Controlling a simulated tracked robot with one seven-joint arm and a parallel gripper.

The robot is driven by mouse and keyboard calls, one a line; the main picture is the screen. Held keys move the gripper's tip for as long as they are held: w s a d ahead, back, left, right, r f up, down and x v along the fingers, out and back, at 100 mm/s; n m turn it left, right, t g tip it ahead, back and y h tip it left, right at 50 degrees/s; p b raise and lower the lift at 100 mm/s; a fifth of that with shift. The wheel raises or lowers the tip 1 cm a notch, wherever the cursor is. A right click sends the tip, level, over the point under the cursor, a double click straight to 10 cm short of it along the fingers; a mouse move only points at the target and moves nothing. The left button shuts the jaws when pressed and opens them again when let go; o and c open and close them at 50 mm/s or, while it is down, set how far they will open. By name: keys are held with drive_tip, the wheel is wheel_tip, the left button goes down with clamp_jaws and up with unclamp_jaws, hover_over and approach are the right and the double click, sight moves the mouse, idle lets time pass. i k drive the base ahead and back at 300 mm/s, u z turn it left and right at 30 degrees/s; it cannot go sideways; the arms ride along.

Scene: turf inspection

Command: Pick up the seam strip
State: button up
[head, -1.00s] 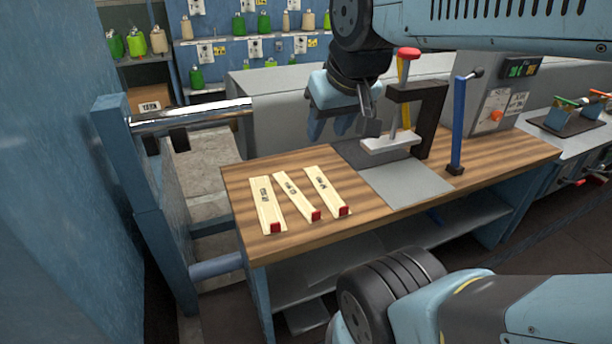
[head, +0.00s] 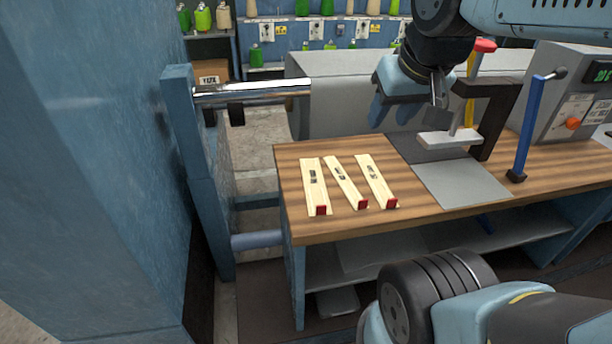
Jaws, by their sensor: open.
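Three pale strips with dark printed labels and red ends lie side by side on the wooden bench top (head: 300,230): a left strip (head: 314,183), a middle strip (head: 344,182) and a right strip (head: 375,180). The labels are too small to read, so I cannot tell which one is the seam strip. My gripper (head: 407,110) is open and empty. It hangs above the back of the bench, behind and to the right of the strips, touching none of them.
A clamp-like stand with a pale foot (head: 449,138) stands right of my gripper, behind a grey plate (head: 460,185). A blue post (head: 528,125) stands farther right. A metal bar (head: 255,90) juts out at the left. Bare wood surrounds the strips.

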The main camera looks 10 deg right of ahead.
sight(319, 204)
drive_tip(key=u, duration=0.05)
drive_tip(key=k, duration=1.25)
drive_tip(key=z, duration=0.55)
drive_tip(key=i, duration=1)
drive_tip(key=u, duration=0.05)
